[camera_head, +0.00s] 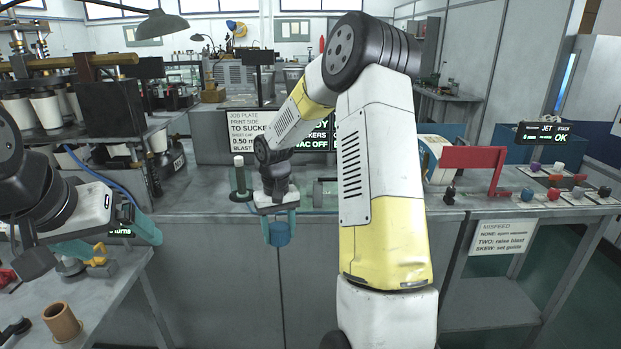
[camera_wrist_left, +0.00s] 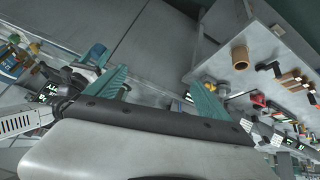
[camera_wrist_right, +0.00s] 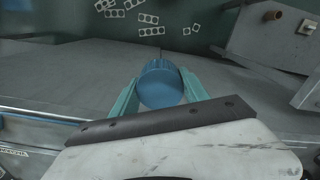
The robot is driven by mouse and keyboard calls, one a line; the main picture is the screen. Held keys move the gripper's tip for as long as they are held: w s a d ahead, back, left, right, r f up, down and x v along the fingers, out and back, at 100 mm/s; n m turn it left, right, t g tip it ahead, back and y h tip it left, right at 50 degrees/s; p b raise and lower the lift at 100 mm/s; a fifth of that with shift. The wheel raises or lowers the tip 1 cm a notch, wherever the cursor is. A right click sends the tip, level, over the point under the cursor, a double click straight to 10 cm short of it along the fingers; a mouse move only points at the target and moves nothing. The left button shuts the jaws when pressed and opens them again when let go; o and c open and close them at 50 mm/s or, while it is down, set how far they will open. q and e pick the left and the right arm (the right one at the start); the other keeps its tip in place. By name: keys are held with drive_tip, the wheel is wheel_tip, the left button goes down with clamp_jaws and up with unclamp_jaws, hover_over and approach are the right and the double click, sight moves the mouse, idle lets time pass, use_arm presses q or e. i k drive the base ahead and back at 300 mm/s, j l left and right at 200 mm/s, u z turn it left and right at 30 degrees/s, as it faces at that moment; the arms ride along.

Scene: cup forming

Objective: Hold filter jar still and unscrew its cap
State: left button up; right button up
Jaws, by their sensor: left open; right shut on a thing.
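The filter jar (camera_head: 280,235) appears as a small blue cylinder held upright in front of the bench edge. It also shows in the right wrist view (camera_wrist_right: 160,84), where its round blue end faces the camera. I cannot make out a separate cap. My right gripper (camera_head: 281,228) is shut on the jar, with one teal finger on each side, and holds it in the air. My left gripper (camera_head: 112,236) is open and empty at the left, well apart from the jar; its spread fingers show in the left wrist view (camera_wrist_left: 158,80).
A grey bench (camera_head: 225,205) runs behind the jar, with a dark green post (camera_head: 240,180) on it. A low table at the left bears a brown cylinder (camera_head: 62,322) and small parts. The air between my two grippers looks clear.

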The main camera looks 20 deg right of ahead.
sight(241, 182)
drive_tip(key=i+l+z, duration=0.1)
drive_tip(key=l+z, duration=0.25)
drive_tip(key=z, duration=0.15)
drive_tip(key=i+l+z, duration=0.1)
drive_tip(key=l+z, duration=0.2)
drive_tip(key=z, duration=0.2)
